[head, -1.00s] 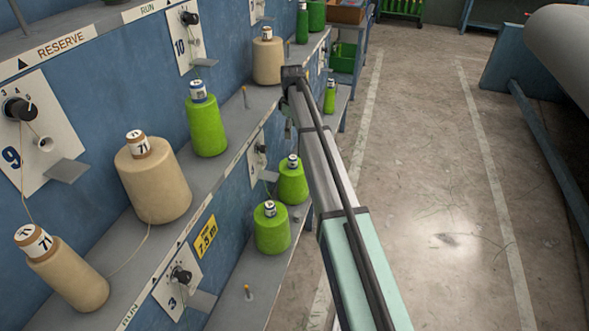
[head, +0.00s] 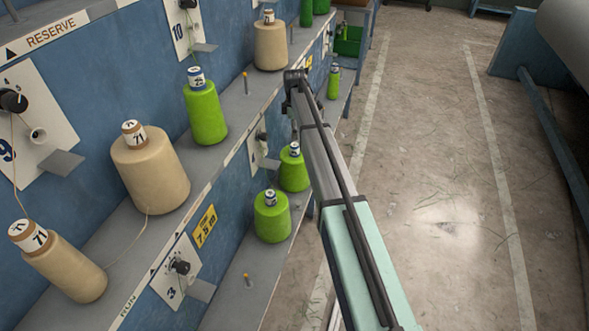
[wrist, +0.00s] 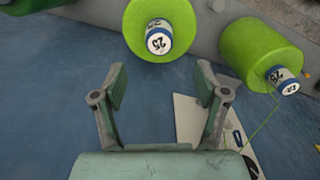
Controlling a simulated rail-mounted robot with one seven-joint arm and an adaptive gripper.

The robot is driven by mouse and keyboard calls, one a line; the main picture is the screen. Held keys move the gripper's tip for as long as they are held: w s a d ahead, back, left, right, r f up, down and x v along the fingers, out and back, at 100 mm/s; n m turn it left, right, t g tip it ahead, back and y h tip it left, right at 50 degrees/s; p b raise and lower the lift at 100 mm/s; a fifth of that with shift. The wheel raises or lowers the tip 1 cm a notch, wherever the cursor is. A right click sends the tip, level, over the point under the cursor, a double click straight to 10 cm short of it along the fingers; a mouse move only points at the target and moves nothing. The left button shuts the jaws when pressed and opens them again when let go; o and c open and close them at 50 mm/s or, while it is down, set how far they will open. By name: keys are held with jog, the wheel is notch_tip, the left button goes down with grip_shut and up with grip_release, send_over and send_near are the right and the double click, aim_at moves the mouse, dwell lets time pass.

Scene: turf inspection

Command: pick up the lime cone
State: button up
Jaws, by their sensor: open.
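Several lime cones with label-banded tube tops show in the head view. One lime cone (head: 206,114) stands on the upper shelf. Two more, a front lime cone (head: 271,218) and a lime cone behind it (head: 293,172), stand on the lower shelf beside my arm. In the wrist view, a lime cone (wrist: 160,20) marked 25 lies just beyond and between my fingertips, and a second lime cone (wrist: 260,50) is to the right. My gripper (wrist: 161,78) is open and empty, with a gap to the cones. I cannot tell which cone is meant.
Two tan cones, one upright (head: 150,170) and one tilted (head: 60,265), stand on the upper shelf (head: 235,105), with another tan cone (head: 270,46) farther back. Bare pegs, such as one peg (head: 246,281), stick up from the shelves. The aisle floor (head: 440,200) at right is clear.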

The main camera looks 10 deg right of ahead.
aim_at(294, 145)
jog(key=shift+f+p, duration=0.55)
jog(key=shift+f, duration=3.95)
jog(key=shift+w+r, duration=0.1)
grip_shut()
